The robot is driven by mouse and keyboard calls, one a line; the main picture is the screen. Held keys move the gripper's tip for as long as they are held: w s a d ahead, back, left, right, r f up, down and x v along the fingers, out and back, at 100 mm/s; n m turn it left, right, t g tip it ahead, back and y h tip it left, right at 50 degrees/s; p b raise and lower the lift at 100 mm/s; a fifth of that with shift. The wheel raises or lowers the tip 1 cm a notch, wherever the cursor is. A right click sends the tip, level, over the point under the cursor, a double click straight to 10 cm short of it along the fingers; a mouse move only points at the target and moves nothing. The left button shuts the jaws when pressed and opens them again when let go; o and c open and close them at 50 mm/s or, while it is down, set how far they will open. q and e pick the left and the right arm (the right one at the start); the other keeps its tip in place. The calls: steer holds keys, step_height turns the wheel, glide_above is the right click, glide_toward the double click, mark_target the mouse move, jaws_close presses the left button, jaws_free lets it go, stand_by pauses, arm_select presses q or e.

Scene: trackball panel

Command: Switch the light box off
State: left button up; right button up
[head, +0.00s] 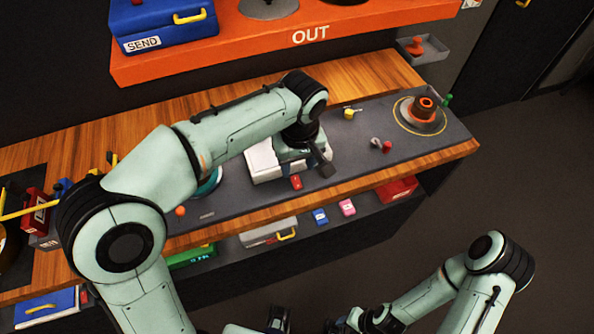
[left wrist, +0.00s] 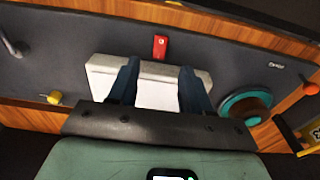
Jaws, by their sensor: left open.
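The light box (head: 262,163) is a low white box on the dark grey panel, partly hidden behind my left gripper (head: 318,168). In the left wrist view the light box (left wrist: 97,75) has a pale, bright top and lies beneath the fingers. A small red switch (head: 296,183) sits on the panel just in front of the box; it also shows in the left wrist view (left wrist: 160,47), beyond the fingertips. My left gripper (left wrist: 157,68) is open and empty, its fingers apart over the box. My right arm is low at the right; its gripper is not clear at the bottom edge.
On the panel (head: 350,170) are a yellow knob (head: 349,113), a grey-and-red lever (head: 381,145), an orange-topped trackball unit (head: 424,108) and an orange knob (head: 180,211). A teal round dish (left wrist: 245,105) is beside the box. An orange OUT shelf (head: 270,40) stands behind.

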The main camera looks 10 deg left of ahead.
arm_select(q)
step_height(320, 180, up, 7)
steer(key=p, duration=0.1)
steer(key=shift+s+d+f, duration=0.15)
steer(key=shift+s+d, duration=0.05)
steer(key=shift+s, duration=0.05)
arm_select(e)
steer(key=shift+w+r, duration=0.35)
steer(key=shift+r, duration=0.35)
steer(key=shift+s, duration=0.1)
